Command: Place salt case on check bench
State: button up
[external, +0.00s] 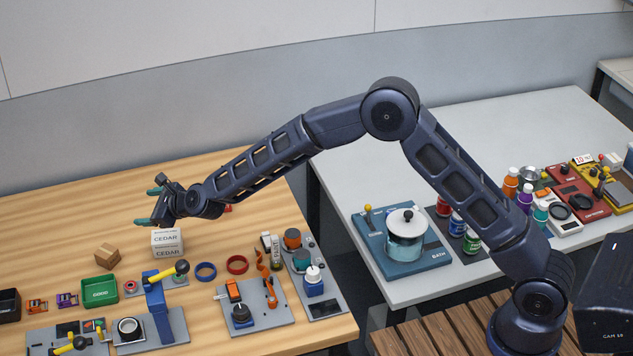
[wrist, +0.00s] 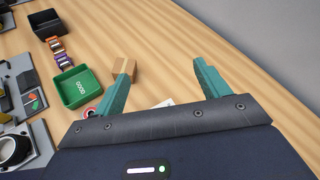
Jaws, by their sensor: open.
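No object in view carries a readable salt label, so I cannot tell which one is the salt case. A white box marked CEDAR (external: 167,243) sits on the wooden table (external: 70,220), below and near my gripper in the external view. A small brown box (external: 107,256) lies to its left; it also shows in the wrist view (wrist: 124,67), beside the left finger. My gripper (external: 148,206) is open and empty above the wooden table; its fingers spread apart in the wrist view (wrist: 160,68). A grey-topped table (external: 500,125) stands at the right. No sign marks either as the check bench.
A blue post with a yellow handle (external: 157,305) and device plates crowd the front. The grey table holds a pot on a blue base (external: 405,240) and several bottles. Its back is clear.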

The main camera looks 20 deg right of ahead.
aim_at(112, 254)
jog(key=s+a+f+m, duration=0.1)
jog(key=a+f, duration=0.1)
jog(key=f, duration=0.1)
jog(key=s+a+f+m, duration=0.2)
jog(key=a+f, duration=0.1)
jog(key=f, duration=0.1)
jog(key=s+a+f+m, duration=0.1)
jog(key=a+f, duration=0.2)
jog(key=shift+s+f+m+t, duration=0.25)
jog(key=shift+f+m+t, duration=0.05)
jog(key=shift+f+t, duration=0.1)
jog(key=shift+f+x, duration=0.15)
jog(key=shift+x, duration=2.5)
jog(key=shift+f+x, duration=0.1)
jog(key=shift+x, duration=2.55)
jog(key=shift+s, duration=0.15)
jog(key=c, duration=1.2)
jog(key=shift+r, duration=0.1)
